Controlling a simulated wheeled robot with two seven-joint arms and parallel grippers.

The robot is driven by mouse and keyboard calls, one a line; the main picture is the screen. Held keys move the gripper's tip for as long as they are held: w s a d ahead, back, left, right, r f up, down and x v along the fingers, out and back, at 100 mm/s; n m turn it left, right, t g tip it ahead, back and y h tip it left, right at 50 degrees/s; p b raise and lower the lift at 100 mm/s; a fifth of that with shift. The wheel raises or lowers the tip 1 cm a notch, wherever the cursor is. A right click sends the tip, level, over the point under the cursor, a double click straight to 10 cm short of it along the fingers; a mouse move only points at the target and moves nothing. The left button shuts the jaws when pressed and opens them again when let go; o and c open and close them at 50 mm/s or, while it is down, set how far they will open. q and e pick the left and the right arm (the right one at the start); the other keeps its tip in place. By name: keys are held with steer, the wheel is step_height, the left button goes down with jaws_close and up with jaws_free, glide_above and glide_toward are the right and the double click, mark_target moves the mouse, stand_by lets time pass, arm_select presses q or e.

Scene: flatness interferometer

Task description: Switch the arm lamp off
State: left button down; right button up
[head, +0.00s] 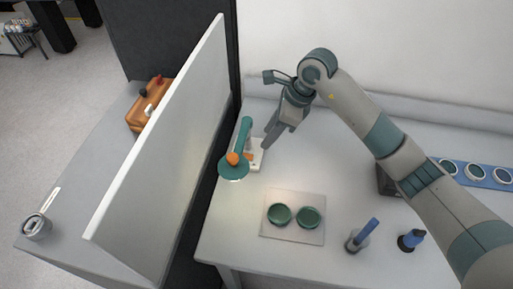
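The arm lamp (245,130) stands on the table near the tall white panel. It has a teal arm, a round teal head with a pale rim, an orange part (233,158) on top and a white base (256,153). I cannot tell whether it is lit. My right gripper (270,141) points down and left, just right of the lamp's arm and close to its base. Contact cannot be made out. Its fingers overlap from this angle, so their opening is unclear. My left gripper is out of view.
A plate (292,234) with two green discs lies in front. Blue-handled tools (357,240) (411,240) stand at front right. A blue rack (480,174) with round pieces is at right. The white panel (165,160) closes the left side. An orange-brown box (150,104) lies beyond it.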

mark_target(253, 157)
steer(key=p+x, duration=0.2)
steer(key=x, duration=0.6)
steer(key=shift+a+f+p, duration=0.15)
steer(key=shift+p, duration=0.15)
steer(key=shift+x, duration=0.8)
jaws_close()
